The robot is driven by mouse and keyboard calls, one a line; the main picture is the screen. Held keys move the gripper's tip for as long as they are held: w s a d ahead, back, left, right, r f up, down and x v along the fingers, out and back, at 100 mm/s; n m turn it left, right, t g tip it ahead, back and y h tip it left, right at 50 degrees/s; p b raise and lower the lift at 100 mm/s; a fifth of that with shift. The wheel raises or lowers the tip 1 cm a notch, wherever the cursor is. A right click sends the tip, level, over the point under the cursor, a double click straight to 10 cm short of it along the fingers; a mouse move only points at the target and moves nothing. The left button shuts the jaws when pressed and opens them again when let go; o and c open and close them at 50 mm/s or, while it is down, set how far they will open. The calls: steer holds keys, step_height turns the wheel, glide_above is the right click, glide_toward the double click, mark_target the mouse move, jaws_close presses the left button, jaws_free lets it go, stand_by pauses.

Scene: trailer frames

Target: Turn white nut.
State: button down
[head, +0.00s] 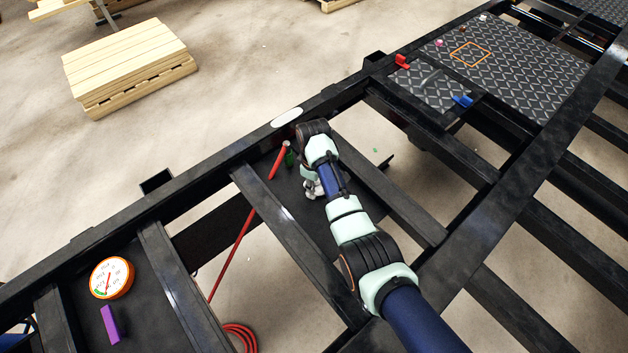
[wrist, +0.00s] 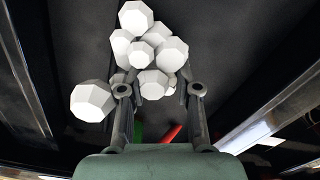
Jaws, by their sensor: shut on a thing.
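In the wrist view a cluster of several white faceted pieces lies at the fingertips; I take it as the white nut (wrist: 153,84). My gripper (wrist: 157,90) has its two dark fingers on either side of the cluster's near part, shut on it. One white piece (wrist: 92,100) sits outside the left finger. The nut's mounting is hidden behind the pieces. In the head view my gripper (head: 313,188) is low in a bay of the black frame, largely covered by my arm. Only a little whitish grey shows there.
Black frame beams (head: 300,245) flank the bay. An orange-rimmed gauge (head: 111,278) and purple block (head: 110,324) lie lower left. A patterned plate (head: 500,65) is upper right.

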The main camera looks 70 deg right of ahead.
steer(key=m+p, duration=0.2)
steer(key=m, duration=0.1)
steer(key=shift+r+m, duration=0.2)
steer(key=shift+m, duration=0.1)
steer(key=m+p, duration=0.1)
steer(key=m, duration=0.2)
steer(key=shift+m+p, duration=0.3)
steer(key=shift+p, duration=0.1)
steer(key=m+p, duration=0.1)
steer(key=m, duration=0.2)
steer(key=shift+f+m, duration=0.1)
steer(key=shift+m, duration=1.8)
steer(key=shift+f, duration=0.1)
steer(key=c, duration=0.8)
jaws_free()
